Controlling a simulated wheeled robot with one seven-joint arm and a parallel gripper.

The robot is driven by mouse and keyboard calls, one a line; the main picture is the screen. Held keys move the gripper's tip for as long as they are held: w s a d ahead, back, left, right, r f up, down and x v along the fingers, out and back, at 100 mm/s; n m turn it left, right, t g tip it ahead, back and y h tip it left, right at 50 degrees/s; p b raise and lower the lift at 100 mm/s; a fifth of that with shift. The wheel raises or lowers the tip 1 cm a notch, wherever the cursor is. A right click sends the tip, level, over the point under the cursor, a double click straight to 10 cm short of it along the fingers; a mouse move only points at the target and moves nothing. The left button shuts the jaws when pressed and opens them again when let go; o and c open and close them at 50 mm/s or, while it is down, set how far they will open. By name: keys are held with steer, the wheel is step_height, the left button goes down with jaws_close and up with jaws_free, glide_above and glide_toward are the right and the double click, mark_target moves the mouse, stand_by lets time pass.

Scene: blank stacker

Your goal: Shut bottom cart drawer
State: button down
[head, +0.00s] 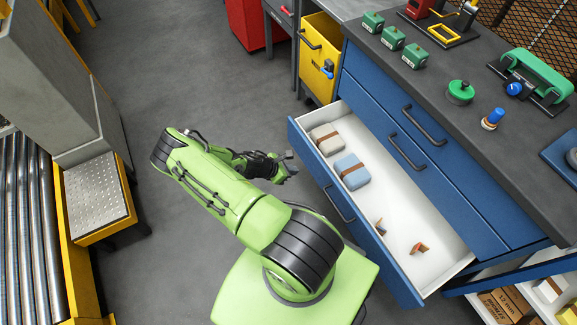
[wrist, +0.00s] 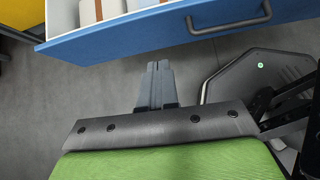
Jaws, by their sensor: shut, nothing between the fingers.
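The bottom drawer (head: 449,253) of the blue cart (head: 465,178) is pulled well out, its white inside showing. Its blue front with a dark bar handle (head: 339,204) faces my arm. The front also shows in the wrist view (wrist: 140,34), with the handle (wrist: 230,22) at upper right. In the drawer lie a beige wrapped block (head: 326,139), a blue wrapped block (head: 351,170) and small orange-brown pieces (head: 419,248). My gripper (head: 290,163) is shut and empty, just left of the drawer front's far end. In the wrist view its fingertips (wrist: 159,65) are apart from the front.
The cart's upper drawers (head: 419,122) are closed. A yellow bin (head: 320,60) stands beyond the drawer. Green blocks (head: 392,38) and tools stand on the worktop. A conveyor (head: 25,220) is at left. Grey floor (head: 150,90) is clear between.

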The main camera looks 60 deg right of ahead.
steer(key=b, duration=0.3)
glide_toward(323, 168)
steer(key=shift+n, duration=0.3)
steer(key=x, duration=0.5)
steer(key=shift+a+f, duration=0.1)
steer(key=shift+f, duration=0.45)
steer(key=shift+s+d+r, duration=0.1)
steer(key=shift+s+d, duration=0.1)
steer(key=shift+d, duration=0.1)
steer(key=shift+b, duration=0.3)
